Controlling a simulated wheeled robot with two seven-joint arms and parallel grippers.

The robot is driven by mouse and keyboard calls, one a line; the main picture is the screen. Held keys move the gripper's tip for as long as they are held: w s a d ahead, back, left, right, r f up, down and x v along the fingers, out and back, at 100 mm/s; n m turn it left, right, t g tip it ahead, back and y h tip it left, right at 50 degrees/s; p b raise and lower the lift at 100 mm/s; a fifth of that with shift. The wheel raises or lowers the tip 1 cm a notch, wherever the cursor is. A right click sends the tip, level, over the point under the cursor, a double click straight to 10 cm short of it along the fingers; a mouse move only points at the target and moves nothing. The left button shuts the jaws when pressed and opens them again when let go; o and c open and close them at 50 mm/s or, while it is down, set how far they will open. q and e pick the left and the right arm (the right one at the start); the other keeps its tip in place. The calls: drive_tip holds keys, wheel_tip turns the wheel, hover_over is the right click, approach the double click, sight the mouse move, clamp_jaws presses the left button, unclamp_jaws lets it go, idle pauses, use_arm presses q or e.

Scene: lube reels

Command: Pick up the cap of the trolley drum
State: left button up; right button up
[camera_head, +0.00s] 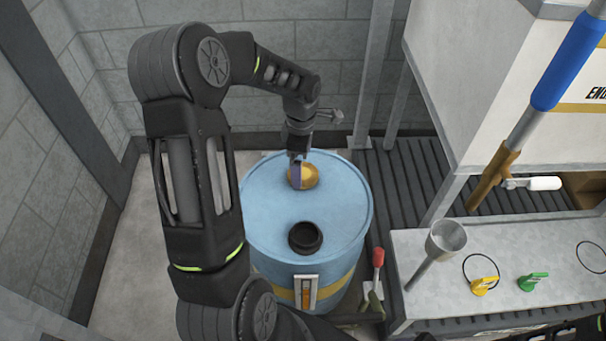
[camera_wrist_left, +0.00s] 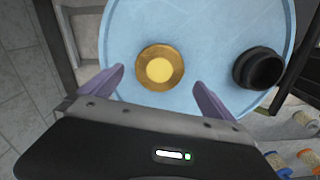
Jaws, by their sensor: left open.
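The blue drum (camera_head: 262,215) stands on the floor with a round brass-gold cap (camera_head: 311,176) on the far part of its lid. A black, ring-like open neck (camera_head: 305,238) is on the near part of the lid. My left gripper (camera_head: 297,182) points down at the cap and partly covers it. In the left wrist view, the gripper (camera_wrist_left: 158,78) is open, its purple fingers apart. The cap (camera_wrist_left: 160,68) shows between and just beyond the fingertips, with nothing held. The exact height gap is hard to tell. The black neck (camera_wrist_left: 258,69) is to the right.
A grey bench (camera_head: 420,250) to the right carries a metal funnel (camera_head: 446,238), a yellow tag (camera_head: 485,286) and a green tag (camera_head: 532,281). A blue-handled pole (camera_head: 570,60) crosses the upper right. A grey wall stands close behind the drum.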

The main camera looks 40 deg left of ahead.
use_arm(q)
wheel_tip(320, 180, down, 4)
drive_tip(key=shift+a+r, duration=0.1)
drive_tip(key=shift+c, duration=0.2)
idle(0.4)
drive_tip(key=c, duration=1.4)
drive_tip(key=shift+w, duration=0.1)
drive_tip(key=shift+c, duration=0.2)
wheel_tip(320, 180, up, 10)
